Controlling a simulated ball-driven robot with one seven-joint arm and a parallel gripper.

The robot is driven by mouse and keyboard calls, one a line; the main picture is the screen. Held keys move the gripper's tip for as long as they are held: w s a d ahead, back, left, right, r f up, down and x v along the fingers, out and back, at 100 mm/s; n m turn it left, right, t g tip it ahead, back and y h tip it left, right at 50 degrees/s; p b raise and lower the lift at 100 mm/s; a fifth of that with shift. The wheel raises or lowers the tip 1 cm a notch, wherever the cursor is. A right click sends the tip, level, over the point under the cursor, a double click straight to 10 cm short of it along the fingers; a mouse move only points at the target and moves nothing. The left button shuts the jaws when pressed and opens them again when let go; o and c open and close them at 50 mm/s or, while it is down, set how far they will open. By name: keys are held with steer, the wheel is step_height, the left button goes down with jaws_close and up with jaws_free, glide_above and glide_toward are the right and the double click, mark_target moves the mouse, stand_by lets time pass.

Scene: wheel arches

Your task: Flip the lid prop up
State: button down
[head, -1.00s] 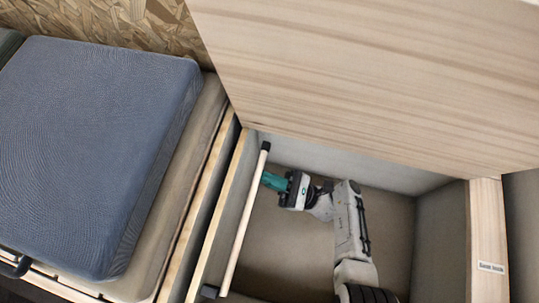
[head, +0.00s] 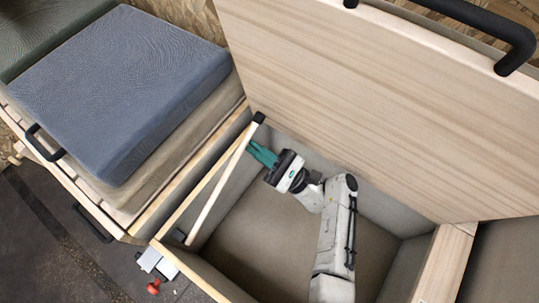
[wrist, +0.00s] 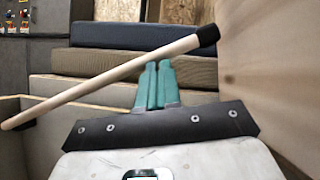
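The lid prop is a pale wooden rod (head: 222,179) with black ends, slanting along the left side of the open seat box. It crosses the wrist view diagonally (wrist: 105,80), its black-capped end higher at the right. The pale wooden lid (head: 370,110) stands raised over the back of the box. My gripper (head: 254,148) has teal fingers, which lie together, shut with nothing seen between them. In the wrist view the fingertips (wrist: 158,64) are right by the rod's upper half. I cannot tell whether they touch it.
A blue cushion (head: 125,85) lies on the bench at the left. The box's left wall (head: 205,185) is close to the rod. A black handle (head: 470,22) is on the lid. A red-knobbed part (head: 155,285) shows outside the box. The box floor is largely clear.

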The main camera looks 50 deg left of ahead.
steer(key=shift+s+d+r+n+g+h+p, duration=0.1)
steer(key=shift+s+r+n+g+h+p, duration=0.15)
steer(key=shift+r+n, duration=0.2)
steer(key=shift+s+r+n+g+p, duration=0.2)
steer(key=shift+r+n+p, duration=0.15)
steer(key=shift+r, duration=0.25)
steer(key=shift+s+d+r+n+g+h+p, duration=0.15)
steer(key=shift+r+n+g+p, duration=0.1)
steer(key=shift+r+n, duration=0.2)
steer(key=shift+a+r, duration=0.1)
steer(key=b+v, duration=0.2)
steer(key=v, duration=0.9)
steer(key=shift+f+b, duration=0.25)
steer(key=shift+b, duration=0.1)
